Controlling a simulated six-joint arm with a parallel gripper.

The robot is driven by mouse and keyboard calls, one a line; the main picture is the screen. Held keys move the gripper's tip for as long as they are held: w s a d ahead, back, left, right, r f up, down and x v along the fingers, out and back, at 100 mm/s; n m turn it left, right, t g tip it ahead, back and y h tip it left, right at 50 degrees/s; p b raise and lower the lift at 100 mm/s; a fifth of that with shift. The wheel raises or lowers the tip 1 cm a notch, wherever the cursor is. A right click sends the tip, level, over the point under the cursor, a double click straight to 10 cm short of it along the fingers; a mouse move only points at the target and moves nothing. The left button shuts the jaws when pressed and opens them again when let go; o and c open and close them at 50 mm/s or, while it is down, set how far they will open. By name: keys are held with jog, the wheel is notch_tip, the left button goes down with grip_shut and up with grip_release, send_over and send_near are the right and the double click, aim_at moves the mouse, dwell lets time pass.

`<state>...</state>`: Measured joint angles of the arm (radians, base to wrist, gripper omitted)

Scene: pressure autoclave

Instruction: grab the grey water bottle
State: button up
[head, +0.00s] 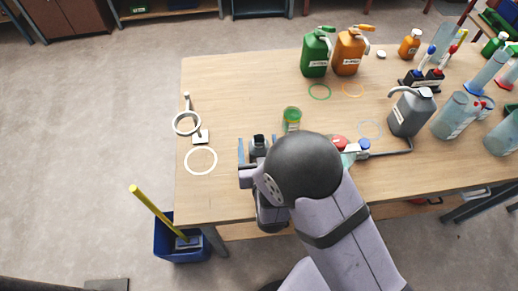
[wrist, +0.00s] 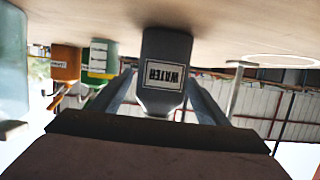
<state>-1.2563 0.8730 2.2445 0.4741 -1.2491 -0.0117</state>
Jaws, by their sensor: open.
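The grey water bottle (wrist: 166,60) is at the middle of the wrist view, which is upside down. Its label reads WATER, and it stands upright on the table. In the head view it is the small grey bottle with a dark top (head: 258,147), partly hidden by my wrist. My gripper (head: 259,150) is open, with one finger on either side of the bottle. In the wrist view the fingers (wrist: 160,82) flank it, and I cannot tell whether either touches it.
A ring stand (head: 187,122) and a flat white ring (head: 201,160) are left. Green (head: 315,55) and orange (head: 350,52) bottles stand behind. A larger grey jug (head: 410,112) is right. A blue bin (head: 180,240) is below the table.

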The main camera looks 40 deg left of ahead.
jog(key=shift+x, duration=1.3)
jog(key=shift+d, duration=0.1)
jog(key=c, duration=1.4)
jog(key=shift+r, duration=0.2)
jog(key=shift+r+b, duration=0.65)
jog(key=shift+r, duration=4.25)
